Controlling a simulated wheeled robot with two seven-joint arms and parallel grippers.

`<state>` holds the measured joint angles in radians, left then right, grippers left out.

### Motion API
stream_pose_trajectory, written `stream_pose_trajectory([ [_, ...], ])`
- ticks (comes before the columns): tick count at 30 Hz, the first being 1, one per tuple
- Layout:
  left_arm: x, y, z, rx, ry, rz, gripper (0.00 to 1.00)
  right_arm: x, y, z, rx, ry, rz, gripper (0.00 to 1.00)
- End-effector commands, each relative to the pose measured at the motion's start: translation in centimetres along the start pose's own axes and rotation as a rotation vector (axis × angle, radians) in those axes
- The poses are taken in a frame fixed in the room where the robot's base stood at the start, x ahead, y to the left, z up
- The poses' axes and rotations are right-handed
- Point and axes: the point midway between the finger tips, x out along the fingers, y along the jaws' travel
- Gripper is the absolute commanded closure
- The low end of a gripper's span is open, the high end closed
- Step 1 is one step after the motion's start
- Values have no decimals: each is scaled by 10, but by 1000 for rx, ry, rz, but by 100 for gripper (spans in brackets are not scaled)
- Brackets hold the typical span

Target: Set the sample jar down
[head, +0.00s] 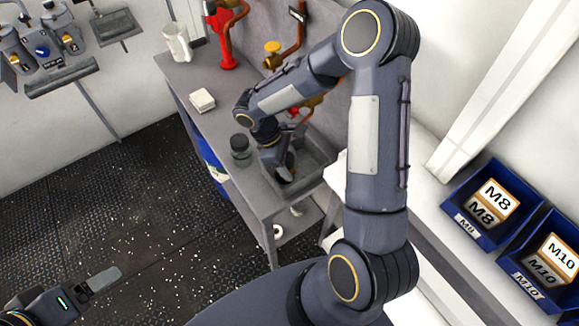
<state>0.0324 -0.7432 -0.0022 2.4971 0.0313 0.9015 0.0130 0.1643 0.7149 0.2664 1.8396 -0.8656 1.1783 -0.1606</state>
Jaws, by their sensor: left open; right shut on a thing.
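A small dark-lidded glass jar (240,150) stands upright on the grey bench (213,125), near its left edge. My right gripper (281,165) is just right of this jar, apart from it, and points down over the sink basin (314,158). It is shut on a dark thing, mostly hidden by the fingers; I cannot tell whether that is the sample jar, nor whether it touches the basin. My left gripper (82,297) is open and empty at the lower left, over the floor and far from the bench.
A red fixture (222,42) and a yellow-knobbed pipe (272,48) rise behind. Blue bins (472,236) marked M8 and M10 are at the right. Bench space around the white block is clear.

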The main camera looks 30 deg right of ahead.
Motion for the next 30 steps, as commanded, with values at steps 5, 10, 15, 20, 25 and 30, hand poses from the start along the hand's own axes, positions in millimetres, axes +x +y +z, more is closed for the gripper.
stream_pose_trajectory([
  [5,-1,1,-1,0,1,0,21,-2,1,0,1,2,2,72],
  [10,3,-2,1,0,1,0,21,2,1,-2,0,2,3,72],
  [15,1,-1,0,0,1,0,21,0,0,-1,0,2,3,24],
  [20,1,-1,0,0,1,0,21,0,0,-1,0,2,3,24],
  [25,-2,1,-1,0,1,0,21,-3,1,0,0,3,3,24],
  [30,-17,8,-9,0,1,0,21,-29,1,2,-1,5,7,24],
])
